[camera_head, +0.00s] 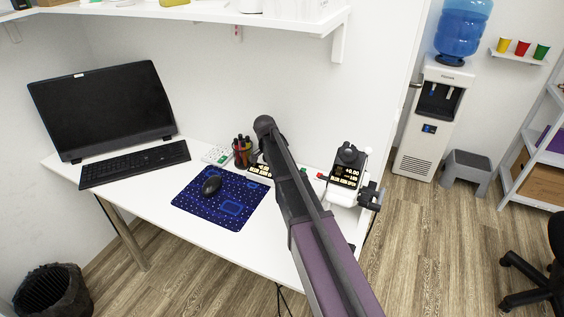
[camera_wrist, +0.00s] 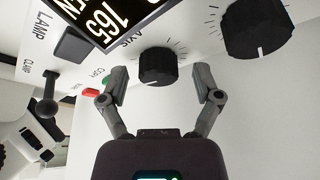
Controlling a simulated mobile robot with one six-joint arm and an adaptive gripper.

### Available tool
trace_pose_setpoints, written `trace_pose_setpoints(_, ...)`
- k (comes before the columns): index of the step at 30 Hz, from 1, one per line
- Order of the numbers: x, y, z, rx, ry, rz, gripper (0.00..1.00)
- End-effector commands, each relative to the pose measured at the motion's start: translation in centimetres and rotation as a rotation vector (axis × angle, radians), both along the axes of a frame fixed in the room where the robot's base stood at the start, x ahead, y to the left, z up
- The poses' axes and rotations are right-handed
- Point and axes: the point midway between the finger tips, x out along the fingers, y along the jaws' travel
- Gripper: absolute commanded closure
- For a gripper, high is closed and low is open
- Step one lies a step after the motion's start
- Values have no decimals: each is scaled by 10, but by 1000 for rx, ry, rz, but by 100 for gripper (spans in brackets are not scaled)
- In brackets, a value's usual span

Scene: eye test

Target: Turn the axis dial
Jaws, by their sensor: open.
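The axis dial (camera_wrist: 158,64) is a black ribbed knob on a white panel in the wrist view. Tick marks and upside-down lettering, apparently AXIS, stand beside it. A white pointer mark shows at its lower edge. My gripper (camera_wrist: 161,76) is open, with one finger left of the dial and one right of it. Clear gaps show between the fingers and the knob; how far the tips are from the panel I cannot tell. In the head view my arm crosses in front of the desk, and I cannot make out the gripper or the dial there.
A larger black dial (camera_wrist: 256,28) is right of the axis dial. A display (camera_wrist: 108,20), a black lever (camera_wrist: 48,95), a red button (camera_wrist: 91,93) and a green one lie left. On the desk (camera_head: 225,238) are a monitor (camera_head: 103,108), keyboard (camera_head: 135,163), mouse (camera_head: 211,185) and pen cup (camera_head: 242,152).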

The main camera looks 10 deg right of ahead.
Motion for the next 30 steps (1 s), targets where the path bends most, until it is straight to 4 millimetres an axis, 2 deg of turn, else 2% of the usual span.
trace_pose_setpoints(2,0,0,0,0,0,0,21)
trace_pose_setpoints(9,0,-1,0,0,0,-1,92)
trace_pose_setpoints(10,0,-1,0,0,0,-1,100)
trace_pose_setpoints(19,-1,-1,0,0,-1,37,100)
trace_pose_setpoints(30,-1,-2,0,2,-2,274,100)
